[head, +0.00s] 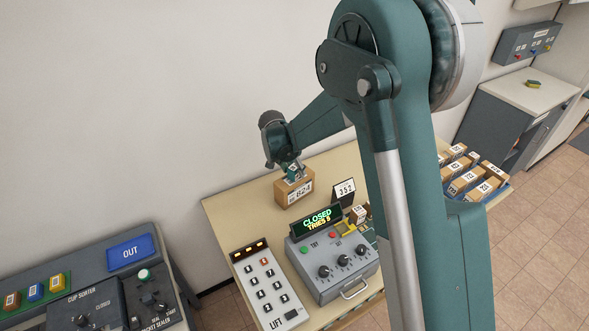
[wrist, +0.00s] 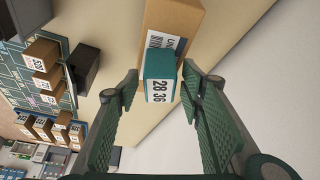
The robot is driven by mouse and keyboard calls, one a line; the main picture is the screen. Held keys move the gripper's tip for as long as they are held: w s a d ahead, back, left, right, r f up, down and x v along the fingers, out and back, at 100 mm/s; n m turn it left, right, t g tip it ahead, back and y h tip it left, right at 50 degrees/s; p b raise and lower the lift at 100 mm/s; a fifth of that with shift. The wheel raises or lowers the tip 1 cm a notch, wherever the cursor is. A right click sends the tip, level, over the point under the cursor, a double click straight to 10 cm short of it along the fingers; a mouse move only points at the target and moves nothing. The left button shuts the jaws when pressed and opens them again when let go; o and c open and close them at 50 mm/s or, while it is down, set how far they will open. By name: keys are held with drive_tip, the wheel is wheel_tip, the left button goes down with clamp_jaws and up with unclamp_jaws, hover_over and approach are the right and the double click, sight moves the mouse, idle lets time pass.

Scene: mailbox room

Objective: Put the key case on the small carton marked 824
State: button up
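The key case, a small teal box with a white label reading 28 36 (wrist: 160,90), is between the fingers of my gripper (wrist: 160,84) in the wrist view. The fingers are open, with a narrow gap on each side of the case. The contact underneath is hidden.
A grey console (head: 333,264) with a display reading CLOSED, TRIES 5 and a keypad panel (head: 267,290) stand in front of the carton. A black sign marked 352 (head: 345,190) is to its right. A blue tray (head: 502,189) holds several small boxes. Bare table lies left of the carton.

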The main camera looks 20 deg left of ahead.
drive_tip(key=v, duration=1.2)
drive_tip(key=shift+b, duration=0.35)
drive_tip(key=shift+s, duration=0.1)
idle(0.5)
drive_tip(key=s+d+r+n, duration=0.1)
drive_tip(key=s+d+r, duration=0.35)
drive_tip(key=d, duration=0.45)
drive_tip(key=s+d+r+y, duration=0.1)
drive_tip(key=s+d+r, duration=0.2)
drive_tip(key=d+r, duration=0.45)
drive_tip(key=s+d+r+n, duration=0.1)
drive_tip(key=s+d+r, duration=0.2)
drive_tip(key=d, duration=0.8)
drive_tip(key=s+d+n+t, duration=0.1)
drive_tip(key=s+d, duration=0.8)
drive_tip(key=s, duration=0.3)
drive_tip(key=s+d+f+n+t, duration=0.1)
drive_tip(key=s+d+t, duration=0.1)
drive_tip(key=s+d, duration=0.8)
drive_tip(key=s, duration=0.2)
drive_tip(key=shift+s+f+n+y, duration=0.25)
drive_tip(key=shift+f+n+y, duration=0.05)
wheel_tip(320, 180, down, 11)
drive_tip(key=b, duration=1)
drive_tip(key=shift+r+b, duration=0.2)
drive_tip(key=shift+b, duration=0.15)
